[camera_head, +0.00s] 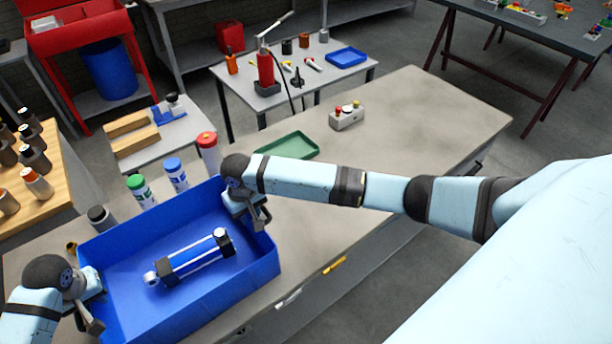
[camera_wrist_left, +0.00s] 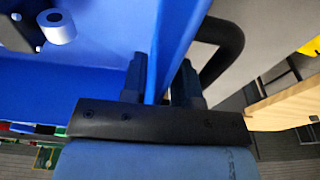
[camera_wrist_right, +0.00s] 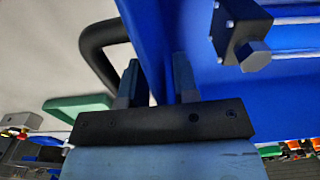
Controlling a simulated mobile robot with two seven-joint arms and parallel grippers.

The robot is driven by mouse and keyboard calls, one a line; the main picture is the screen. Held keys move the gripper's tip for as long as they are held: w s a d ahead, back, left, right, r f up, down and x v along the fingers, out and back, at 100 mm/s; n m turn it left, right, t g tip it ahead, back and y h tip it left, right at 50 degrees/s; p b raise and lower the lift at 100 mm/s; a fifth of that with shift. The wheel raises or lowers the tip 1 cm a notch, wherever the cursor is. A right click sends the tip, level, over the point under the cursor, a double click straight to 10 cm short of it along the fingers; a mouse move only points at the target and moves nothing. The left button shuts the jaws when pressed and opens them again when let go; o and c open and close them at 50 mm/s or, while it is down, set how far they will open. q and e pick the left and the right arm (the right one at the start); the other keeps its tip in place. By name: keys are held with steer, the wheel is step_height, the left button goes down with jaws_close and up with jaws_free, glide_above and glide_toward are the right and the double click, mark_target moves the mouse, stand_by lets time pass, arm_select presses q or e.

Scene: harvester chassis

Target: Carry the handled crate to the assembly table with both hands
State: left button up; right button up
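The handled crate (camera_head: 262,262) is a blue open box on the near left part of a long grey-topped table. A black and silver cylinder part (camera_head: 195,258) lies inside it. My left gripper (camera_head: 92,318) is shut on the crate's left wall, one finger inside and one outside; a black handle (camera_wrist_left: 228,50) shows beside it in the left wrist view. My right gripper (camera_head: 258,215) is shut on the opposite wall the same way, beside the other black handle (camera_wrist_right: 95,45). The crate's underside is hidden, so I cannot tell whether it touches the tabletop.
Several capped bottles (camera_head: 175,176) stand right behind the crate. A green tray (camera_head: 288,146) and a small button box (camera_head: 347,116) lie farther along the grey-topped table (camera_head: 420,120). A smaller table (camera_head: 225,75) with a red jack stands behind, and a dark table (camera_head: 560,35) stands far right.

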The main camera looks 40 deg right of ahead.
arm_select(q)
steer(key=shift+s+r, duration=0.1)
arm_select(e)
steer(key=shift+s+r, duration=0.1)
arm_select(q)
steer(key=shift+r, duration=0.55)
steer(key=r, duration=0.3)
steer(key=s+r, duration=0.1)
steer(key=r, duration=0.6)
steer(key=shift+s+r, duration=0.35)
steer(key=shift+s, duration=0.05)
arm_select(e)
steer(key=shift+a, duration=0.1)
step_height(320, 180, up, 12)
steer(key=shift+f, duration=0.1)
